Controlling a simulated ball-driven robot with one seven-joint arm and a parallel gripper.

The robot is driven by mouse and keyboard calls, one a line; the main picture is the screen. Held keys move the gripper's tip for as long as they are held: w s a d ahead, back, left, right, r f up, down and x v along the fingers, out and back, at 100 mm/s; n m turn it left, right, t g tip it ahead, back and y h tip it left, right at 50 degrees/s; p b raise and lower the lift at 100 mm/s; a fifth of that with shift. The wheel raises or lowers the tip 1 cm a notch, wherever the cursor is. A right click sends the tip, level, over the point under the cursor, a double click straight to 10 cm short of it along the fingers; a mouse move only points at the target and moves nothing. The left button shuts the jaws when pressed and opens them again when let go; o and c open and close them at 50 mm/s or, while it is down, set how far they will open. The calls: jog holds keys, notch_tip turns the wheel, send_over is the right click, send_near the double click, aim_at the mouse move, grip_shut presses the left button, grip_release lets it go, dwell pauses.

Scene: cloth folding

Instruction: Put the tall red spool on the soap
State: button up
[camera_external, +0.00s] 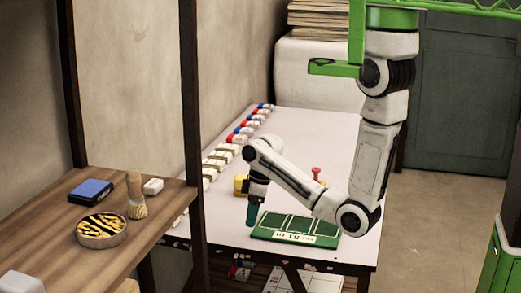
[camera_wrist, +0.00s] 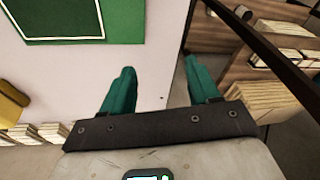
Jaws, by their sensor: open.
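A red upright piece (camera_external: 316,174), likely the tall red spool, stands on the white table behind my forearm, which partly hides it. I do not see it in the wrist view. A small white block (camera_external: 153,187) on the wooden shelf at left may be the soap; I cannot tell for sure.
The green mat (camera_external: 262,231) lies on the white table (camera_external: 335,128). A yellow object (camera_external: 240,185) is behind my gripper. Several small boxes line the wall. The shelf (camera_external: 50,238) holds a blue box (camera_external: 91,190), a brush (camera_external: 136,205) and a striped round tin (camera_external: 101,242). A dark post (camera_external: 192,130) stands between.

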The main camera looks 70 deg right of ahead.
jog(key=s+a+m+h, duration=0.1)
jog(key=s+a, duration=0.2)
jog(key=s, duration=0.4)
jog(key=s+a+m+g, duration=0.1)
jog(key=s+a, duration=0.3)
jog(key=s, duration=0.4)
jog(key=shift+s+m+h, duration=0.3)
jog(key=shift+m+h, duration=0.1)
jog(key=shift+m, duration=0.3)
